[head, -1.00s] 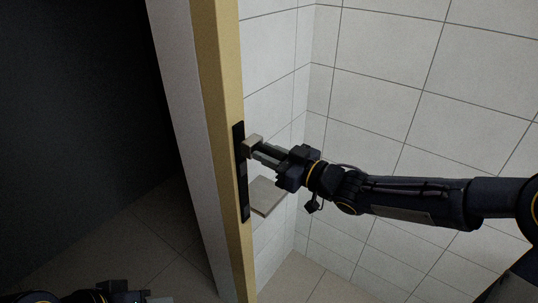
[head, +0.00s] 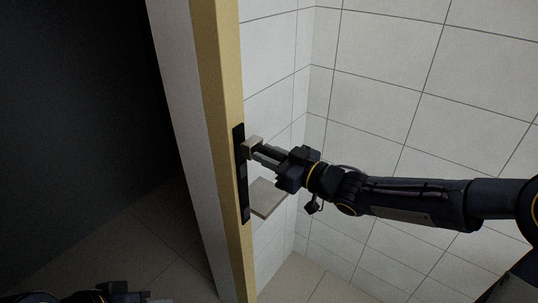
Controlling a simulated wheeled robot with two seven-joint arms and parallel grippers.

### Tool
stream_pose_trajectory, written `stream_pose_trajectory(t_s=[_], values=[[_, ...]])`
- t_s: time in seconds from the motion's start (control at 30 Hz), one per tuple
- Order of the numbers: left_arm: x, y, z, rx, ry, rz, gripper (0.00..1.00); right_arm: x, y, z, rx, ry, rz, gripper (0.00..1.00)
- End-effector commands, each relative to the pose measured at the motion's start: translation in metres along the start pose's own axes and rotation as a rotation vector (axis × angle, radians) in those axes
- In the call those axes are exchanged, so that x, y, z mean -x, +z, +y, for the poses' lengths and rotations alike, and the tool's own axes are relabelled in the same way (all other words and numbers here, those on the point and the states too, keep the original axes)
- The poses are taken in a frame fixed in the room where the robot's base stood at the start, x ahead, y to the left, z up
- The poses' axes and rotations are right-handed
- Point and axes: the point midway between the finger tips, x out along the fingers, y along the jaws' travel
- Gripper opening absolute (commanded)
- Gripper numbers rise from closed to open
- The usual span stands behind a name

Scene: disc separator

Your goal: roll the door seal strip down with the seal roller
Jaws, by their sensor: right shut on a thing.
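The door seal strip (head: 243,190) is a narrow black strip running upright along the tan edge of a door or frame, at the centre left of the head view.
The tan upright edge (head: 218,60) runs the full height of the view. A small beige plate or shelf (head: 268,198) sits below my right gripper. White tiled walls (head: 400,80) stand behind my right arm. A dark area (head: 70,110) fills the left, with tiled floor below.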

Motion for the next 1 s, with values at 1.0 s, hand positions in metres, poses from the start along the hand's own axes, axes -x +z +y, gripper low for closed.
stream_pose_trajectory(t_s=[1.0], values=[[-0.026,0.013,-0.012,0.000,0.000,0.000,0.36,-0.011,0.035,0.000,0.000,-0.001,0.000,0.00]])
